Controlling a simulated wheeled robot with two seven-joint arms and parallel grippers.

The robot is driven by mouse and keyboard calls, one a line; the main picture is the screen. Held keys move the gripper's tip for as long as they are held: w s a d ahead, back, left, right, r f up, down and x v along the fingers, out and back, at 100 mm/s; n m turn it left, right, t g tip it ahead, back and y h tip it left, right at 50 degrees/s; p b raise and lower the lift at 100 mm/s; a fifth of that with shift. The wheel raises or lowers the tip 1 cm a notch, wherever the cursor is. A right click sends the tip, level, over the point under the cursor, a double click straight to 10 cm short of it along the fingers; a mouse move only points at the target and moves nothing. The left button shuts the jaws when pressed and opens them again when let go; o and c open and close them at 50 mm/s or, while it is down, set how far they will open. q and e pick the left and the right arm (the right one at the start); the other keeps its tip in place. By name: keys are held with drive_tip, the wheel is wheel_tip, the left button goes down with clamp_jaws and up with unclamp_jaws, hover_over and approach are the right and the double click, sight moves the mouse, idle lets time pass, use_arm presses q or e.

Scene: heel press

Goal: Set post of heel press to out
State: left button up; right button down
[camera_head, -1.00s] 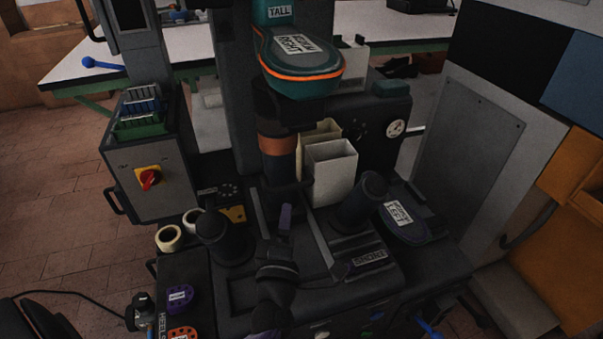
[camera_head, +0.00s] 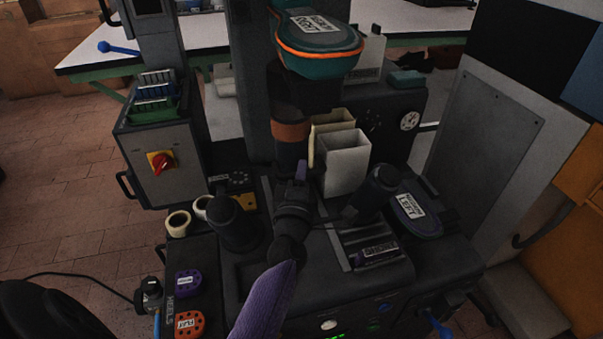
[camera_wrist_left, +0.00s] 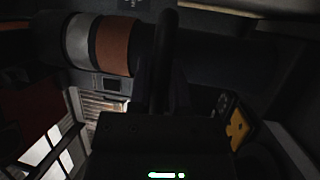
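The post of the heel press (camera_head: 291,157) is a dark upright cylinder with a copper-brown band, at the back middle of the machine in the head view. A teal and orange shoe form (camera_head: 318,42) sits above it. In the left wrist view the post (camera_wrist_left: 190,48) lies across the top with a silver and a copper band. A dark curved handle bar (camera_wrist_left: 165,60) stands out in front of it. My left gripper (camera_head: 300,174) is right in front of the post's lower part, at the handle; its fingers are too dark to judge. My right gripper is not in view.
Pale bins (camera_head: 345,163) stand right of the post. A short black cylinder (camera_head: 382,188) and a purple-edged form (camera_head: 416,215) are farther right. A dark knob (camera_head: 236,228) stands left of my arm. A control box with a red switch (camera_head: 161,162) is at the left.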

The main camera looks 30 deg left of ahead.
use_arm(q)
clamp_jaws()
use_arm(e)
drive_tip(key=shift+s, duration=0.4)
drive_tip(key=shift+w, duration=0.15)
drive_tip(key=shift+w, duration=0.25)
use_arm(q)
drive_tip(key=shift+f, duration=0.1)
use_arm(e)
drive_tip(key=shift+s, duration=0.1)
